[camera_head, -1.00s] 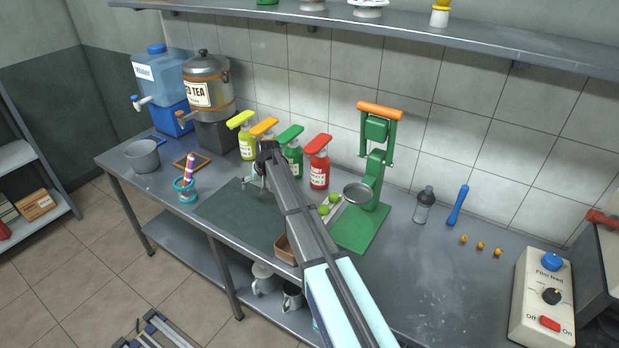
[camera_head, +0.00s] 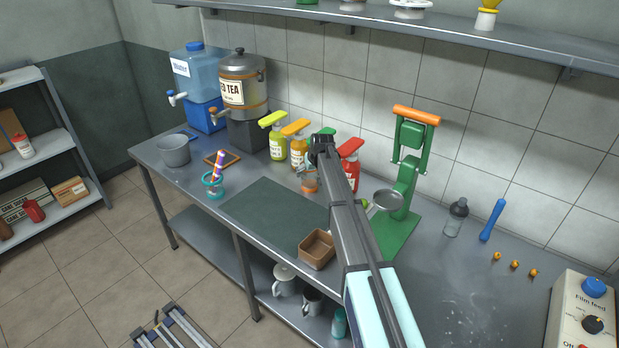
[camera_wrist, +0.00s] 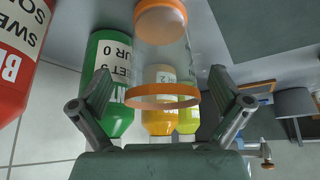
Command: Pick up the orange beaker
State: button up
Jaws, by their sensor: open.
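The orange beaker (camera_wrist: 163,50) is a clear vessel with an orange rim and an orange base. In the wrist view it lies ahead, between the two fingers of my gripper (camera_wrist: 160,88), with gaps on both sides. My gripper is open and holds nothing. In the head view the beaker (camera_head: 310,183) stands on the counter in front of the sauce bottles, partly hidden by my gripper (camera_head: 308,170) and arm.
Green (camera_wrist: 108,70), orange (camera_wrist: 159,118) and yellow (camera_wrist: 189,120) bottles stand close behind the beaker; a red bottle (camera_head: 350,172) is to the right. A brown box (camera_head: 317,250) sits at the front edge. The dark mat (camera_head: 270,208) is bare to the left.

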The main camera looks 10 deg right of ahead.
jog(key=p+x, duration=0.1)
jog(key=x, duration=0.2)
jog(key=shift+w+a+f, duration=0.15)
jog(key=shift+w, duration=0.05)
jog(key=shift+s, duration=0.1)
jog(key=c, duration=1.2)
jog(key=shift+c, duration=0.8)
